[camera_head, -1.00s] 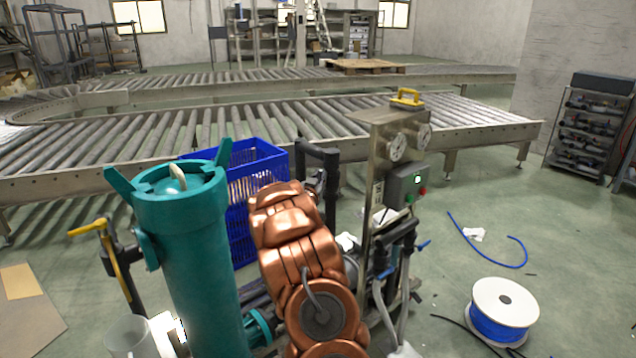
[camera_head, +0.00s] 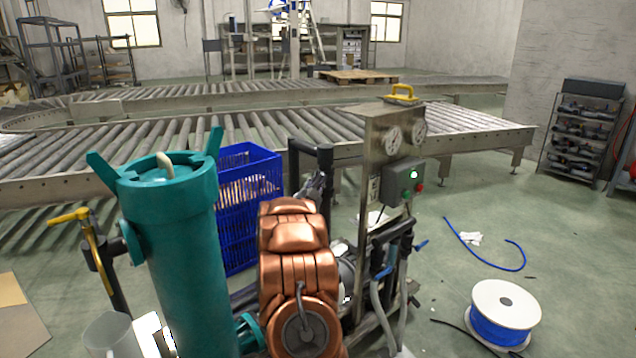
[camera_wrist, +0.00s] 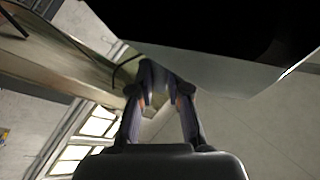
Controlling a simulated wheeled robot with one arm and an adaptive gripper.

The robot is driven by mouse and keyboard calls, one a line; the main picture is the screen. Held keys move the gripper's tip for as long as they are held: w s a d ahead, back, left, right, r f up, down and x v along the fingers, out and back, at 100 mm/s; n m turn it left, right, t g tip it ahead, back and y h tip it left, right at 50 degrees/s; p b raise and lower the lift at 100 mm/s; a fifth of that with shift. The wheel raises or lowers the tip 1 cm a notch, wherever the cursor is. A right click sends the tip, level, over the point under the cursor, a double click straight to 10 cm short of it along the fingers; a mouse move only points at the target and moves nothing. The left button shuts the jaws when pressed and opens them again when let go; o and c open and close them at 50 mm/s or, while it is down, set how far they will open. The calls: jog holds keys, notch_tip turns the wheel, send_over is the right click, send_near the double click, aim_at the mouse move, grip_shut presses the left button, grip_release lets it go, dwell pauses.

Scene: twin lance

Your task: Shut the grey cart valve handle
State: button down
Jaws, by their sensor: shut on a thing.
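The grey metal cart panel (camera_head: 376,150) stands right of my copper arm, with two gauges and a control box. A teal filter housing (camera_head: 180,260) stands to the left, with a yellow valve handle (camera_head: 68,216) beside it. Dark pipes (camera_head: 325,175) rise behind my arm. In the head view my arm hides most of the gripper. In the wrist view my gripper (camera_wrist: 155,72) has its fingers converged, shut on a small dark piece at the tips. It appears to be the valve handle, but its shape and angle are unclear.
A blue crate (camera_head: 245,200) stands behind the cart, before a roller conveyor (camera_head: 100,150). A yellow handle (camera_head: 401,93) tops the panel. A blue hose reel (camera_head: 500,315) and loose blue hose (camera_head: 480,255) lie on the floor at right. Open floor lies around them.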

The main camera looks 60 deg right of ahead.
dwell(0.3)
jog(key=c, duration=1.1)
grip_release()
jog(key=shift+a, duration=0.1)
jog(key=shift+s+a+f, duration=0.1)
jog(key=shift+a+f, duration=0.2)
jog(key=shift+a, duration=0.25)
jog(key=v, duration=1)
jog(key=shift+s+a, duration=0.1)
jog(key=shift+a, duration=0.15)
